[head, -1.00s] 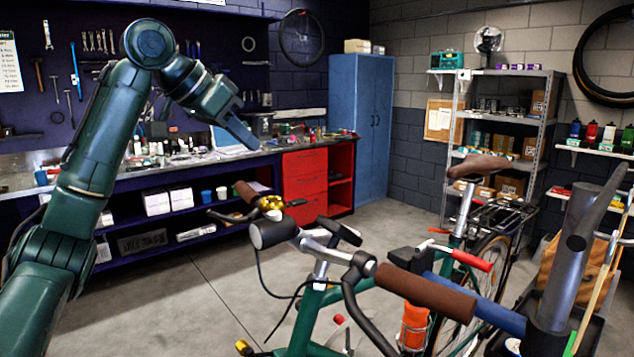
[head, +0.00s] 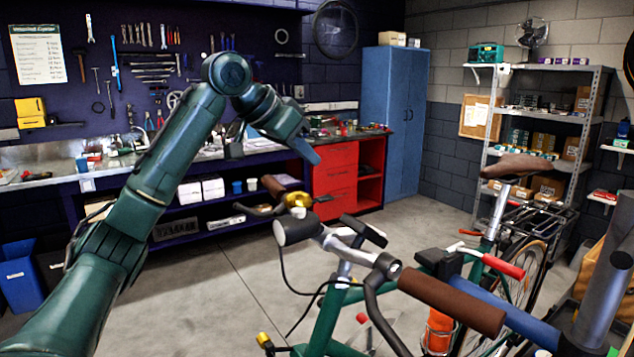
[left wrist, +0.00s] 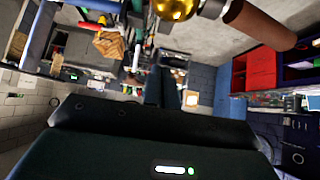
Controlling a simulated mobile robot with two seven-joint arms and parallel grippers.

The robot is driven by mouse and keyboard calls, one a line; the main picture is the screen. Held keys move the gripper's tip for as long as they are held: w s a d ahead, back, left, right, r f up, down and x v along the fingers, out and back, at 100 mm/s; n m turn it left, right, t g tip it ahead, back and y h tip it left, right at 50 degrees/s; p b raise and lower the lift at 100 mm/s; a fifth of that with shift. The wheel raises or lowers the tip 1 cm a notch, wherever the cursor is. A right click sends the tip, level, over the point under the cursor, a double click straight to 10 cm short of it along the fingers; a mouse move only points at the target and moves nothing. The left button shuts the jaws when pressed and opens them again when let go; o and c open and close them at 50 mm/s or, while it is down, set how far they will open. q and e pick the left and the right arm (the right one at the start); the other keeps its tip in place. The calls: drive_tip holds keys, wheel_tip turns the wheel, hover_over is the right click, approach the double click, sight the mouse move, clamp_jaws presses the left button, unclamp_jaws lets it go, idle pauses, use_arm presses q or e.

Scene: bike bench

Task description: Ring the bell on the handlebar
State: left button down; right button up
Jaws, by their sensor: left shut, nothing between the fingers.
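The brass-coloured bell (head: 297,199) sits on the handlebar (head: 335,245) beside the far brown grip (head: 273,187). In the left wrist view the bell (left wrist: 172,8) is at the top edge, partly cut off, with a brown grip beside it. My left gripper (head: 314,158) is shut and empty. In the head view its tip appears above and slightly right of the bell, with a visible gap. The shut fingers also show in the left wrist view (left wrist: 164,88), apart from the bell. My right gripper is not in view.
The green bicycle frame (head: 325,320) and near brown grip (head: 452,305) stand at the lower middle. The workbench (head: 130,173) and red drawer cabinet (head: 335,180) are behind my left arm. Floor (head: 215,305) is clear left of the bicycle.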

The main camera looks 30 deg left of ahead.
sight(317, 198)
use_arm(q)
drive_tip(key=f, duration=0.1)
drive_tip(key=w+f, duration=0.1)
drive_tip(key=f, duration=0.1)
drive_tip(key=w+f, duration=0.1)
drive_tip(key=shift+w+d+f, duration=0.1)
drive_tip(key=shift+d+f, duration=0.1)
drive_tip(key=shift+d, duration=0.2)
drive_tip(key=shift+f, duration=0.95)
